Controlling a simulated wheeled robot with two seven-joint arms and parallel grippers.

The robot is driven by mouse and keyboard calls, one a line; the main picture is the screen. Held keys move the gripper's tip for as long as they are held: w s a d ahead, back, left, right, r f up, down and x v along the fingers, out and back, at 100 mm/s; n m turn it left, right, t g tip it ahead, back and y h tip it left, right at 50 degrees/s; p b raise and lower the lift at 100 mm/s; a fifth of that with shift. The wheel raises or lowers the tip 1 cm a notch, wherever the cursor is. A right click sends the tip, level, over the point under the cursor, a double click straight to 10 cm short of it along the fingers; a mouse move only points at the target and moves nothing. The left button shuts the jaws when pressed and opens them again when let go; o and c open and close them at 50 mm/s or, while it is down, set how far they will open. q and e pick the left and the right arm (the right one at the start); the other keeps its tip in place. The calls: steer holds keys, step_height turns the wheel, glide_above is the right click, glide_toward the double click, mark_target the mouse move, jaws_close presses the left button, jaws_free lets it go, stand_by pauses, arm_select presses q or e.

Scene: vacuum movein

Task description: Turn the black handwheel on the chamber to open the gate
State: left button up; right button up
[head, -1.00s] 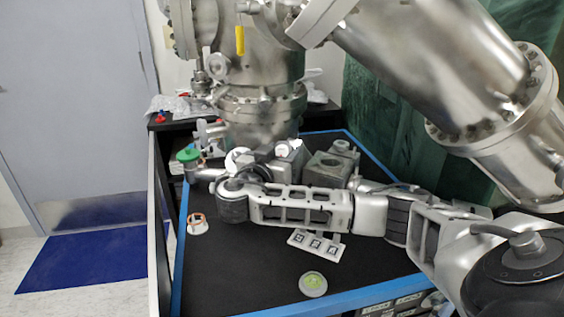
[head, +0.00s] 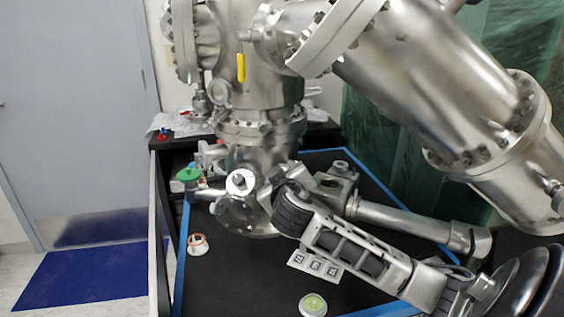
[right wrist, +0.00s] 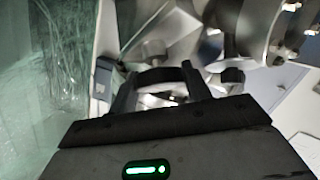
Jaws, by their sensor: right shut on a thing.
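The steel chamber (head: 258,65) stands at the back of the black table, with a flanged port (head: 248,213) low on its front. My right arm reaches in from the right, and its wrist (head: 293,210) stands just right of this port. In the head view the wrist hides my right gripper and most or all of the black handwheel. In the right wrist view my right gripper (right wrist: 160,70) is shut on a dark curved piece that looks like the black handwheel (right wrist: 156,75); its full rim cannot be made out. My left gripper is not in view.
A large steel tube (head: 430,80) slants overhead to the right.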

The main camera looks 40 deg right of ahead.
steer(key=n+y+p, duration=0.2)
steer(key=n+p, duration=0.1)
steer(key=shift+n+y, duration=0.3)
steer(key=shift+f+n+y+p, duration=0.1)
steer(key=shift+n+y+p, duration=0.55)
steer(key=shift+n, duration=0.25)
steer(key=shift+f+y, duration=0.1)
steer(key=shift+y, duration=0.15)
steer(key=o, duration=1)
steer(key=shift+c, duration=0.2)
steer(key=shift+s+r, duration=0.1)
steer(key=shift+r, duration=0.1)
